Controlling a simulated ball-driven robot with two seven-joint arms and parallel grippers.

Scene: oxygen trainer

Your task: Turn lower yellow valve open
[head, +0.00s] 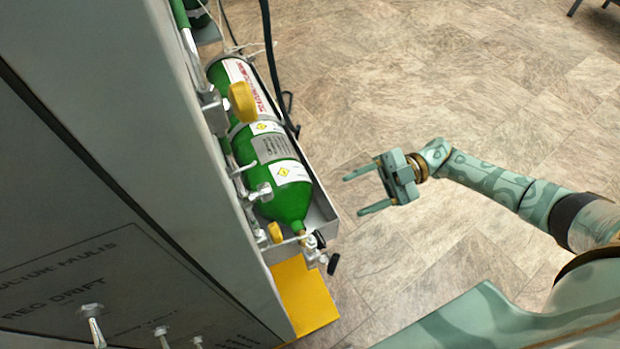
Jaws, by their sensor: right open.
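Two yellow valve handles are on the side of the grey cabinet. The larger yellow handle (242,102) is higher in the head view, in front of the green cylinder's upper part. The smaller, lower yellow handle (276,232) is near the cylinder's neck end, beside silver fittings. My right gripper (353,196) is open and empty. Its two fingers point left toward the cylinder, and it is apart from both handles, to the right of the lower one. My left gripper is out of view.
The green cylinder (285,204) with white labels lies in a grey tray (321,222). A silver fitting with a black knob (333,263) sticks out at its neck, above a yellow plate (304,297). The grey cabinet (110,130) fills the left. Tiled floor (440,80) is clear at right.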

